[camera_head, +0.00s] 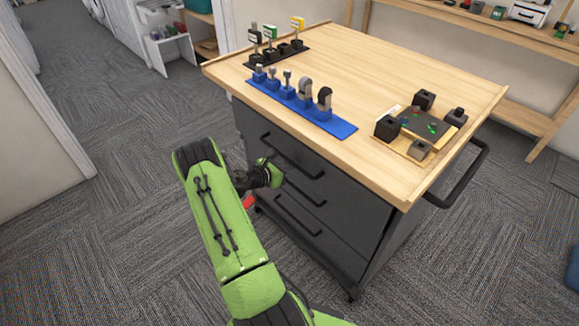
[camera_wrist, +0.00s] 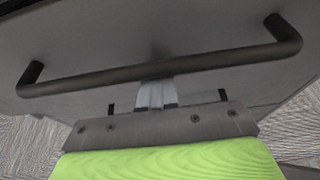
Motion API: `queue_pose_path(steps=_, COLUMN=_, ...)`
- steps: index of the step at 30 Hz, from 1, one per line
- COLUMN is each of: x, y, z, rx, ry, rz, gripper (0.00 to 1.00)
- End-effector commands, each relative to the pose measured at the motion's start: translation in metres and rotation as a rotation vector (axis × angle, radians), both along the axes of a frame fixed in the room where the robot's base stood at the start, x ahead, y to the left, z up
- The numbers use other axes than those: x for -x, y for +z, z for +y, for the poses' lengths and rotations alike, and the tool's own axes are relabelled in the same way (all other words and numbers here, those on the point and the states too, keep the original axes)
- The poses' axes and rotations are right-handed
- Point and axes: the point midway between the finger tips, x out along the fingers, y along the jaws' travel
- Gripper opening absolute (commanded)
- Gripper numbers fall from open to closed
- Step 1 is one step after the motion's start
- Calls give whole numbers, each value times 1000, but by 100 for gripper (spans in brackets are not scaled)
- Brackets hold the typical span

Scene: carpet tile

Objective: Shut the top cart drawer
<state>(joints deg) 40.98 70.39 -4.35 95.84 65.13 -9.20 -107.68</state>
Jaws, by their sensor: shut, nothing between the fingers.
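The grey cart (camera_head: 385,215) stands under a wooden top, with several drawer handles on its front. The top drawer's black bar handle (camera_head: 292,160) is at the upper part of that front, which looks nearly flush; I cannot tell whether a small gap is left. My gripper (camera_head: 268,173) is at the cart front, just left of and below the top handle. In the wrist view, a dark bar handle (camera_wrist: 160,72) crosses the picture before a grey drawer front (camera_wrist: 140,30). My gripper's pale fingers (camera_wrist: 157,93) are together and empty, ending at the bar; contact is unclear.
The wooden top (camera_head: 400,85) carries a blue tool holder (camera_head: 335,126), a black holder (camera_head: 262,61) and a small board with black blocks (camera_head: 408,150). A side handle (camera_head: 475,170) juts out at the right. Carpet (camera_head: 100,230) is clear at the left.

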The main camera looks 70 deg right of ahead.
Motion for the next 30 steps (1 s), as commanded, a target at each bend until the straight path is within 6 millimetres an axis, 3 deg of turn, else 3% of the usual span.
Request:
queue_pose_path(steps=7, x=2, y=1, z=-3, rx=1, ry=-2, rz=0, gripper=0)
queue_pose_path(steps=16, x=22, y=1, z=-41, rx=2, ry=-2, rz=1, gripper=0)
queue_pose_path(steps=30, x=18, y=4, z=-39, rx=9, ry=1, rz=2, gripper=0)
